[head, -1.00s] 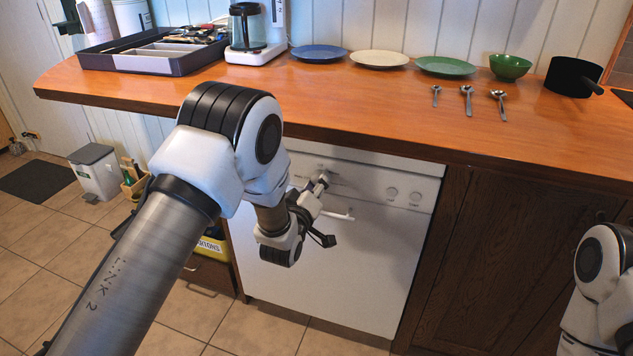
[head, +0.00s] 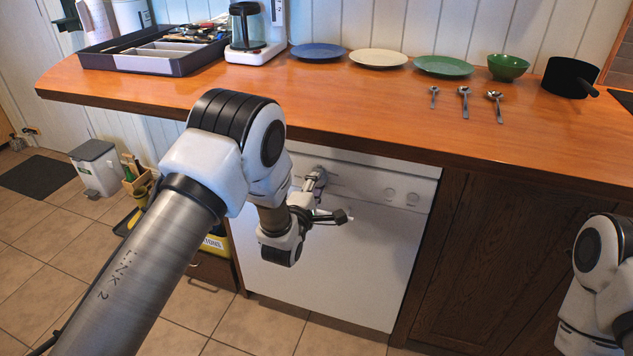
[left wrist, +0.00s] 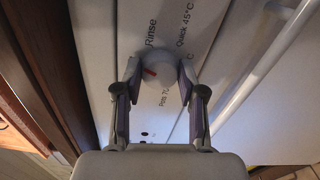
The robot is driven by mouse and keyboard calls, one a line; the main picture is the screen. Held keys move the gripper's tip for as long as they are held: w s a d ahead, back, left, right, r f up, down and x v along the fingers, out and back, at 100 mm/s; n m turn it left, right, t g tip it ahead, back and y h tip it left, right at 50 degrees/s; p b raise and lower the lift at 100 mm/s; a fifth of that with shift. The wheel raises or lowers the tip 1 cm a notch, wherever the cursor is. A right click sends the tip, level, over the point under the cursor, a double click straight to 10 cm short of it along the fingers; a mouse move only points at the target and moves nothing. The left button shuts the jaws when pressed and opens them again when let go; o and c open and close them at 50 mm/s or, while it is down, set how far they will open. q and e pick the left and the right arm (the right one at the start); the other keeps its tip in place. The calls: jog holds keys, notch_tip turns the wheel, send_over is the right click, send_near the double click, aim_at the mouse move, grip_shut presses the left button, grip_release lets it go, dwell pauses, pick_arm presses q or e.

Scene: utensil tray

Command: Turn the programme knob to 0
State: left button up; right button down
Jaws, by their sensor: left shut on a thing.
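The programme knob (left wrist: 158,68) is a round light grey knob with a red mark on the dishwasher's front panel. The left wrist view shows it between the two fingers of my left gripper (left wrist: 158,78), which is shut on it. The red mark faces the left finger. The printed labels "Rinse", "Quick 45°C" and "Pots 70" surround the knob; a 0 cannot be made out. In the head view my left gripper (head: 317,178) is at the upper left of the white dishwasher (head: 345,265) and hides the knob. My right gripper is out of view.
A white bar handle (left wrist: 265,70) runs beside the knob in the left wrist view. The wooden worktop (head: 350,105) overhangs the panel. The floor in front is clear.

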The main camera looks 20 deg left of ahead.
pick_arm(q)
jog(key=shift+r+n+p, duration=0.1)
jog(key=shift+n+p, duration=0.4)
jog(key=shift+n, duration=1.7)
jog(key=o, duration=1.1)
jog(key=shift+a, duration=0.1)
jog(key=shift+o, duration=0.2)
jog(key=s, duration=1.2)
jog(key=shift+a, duration=0.15)
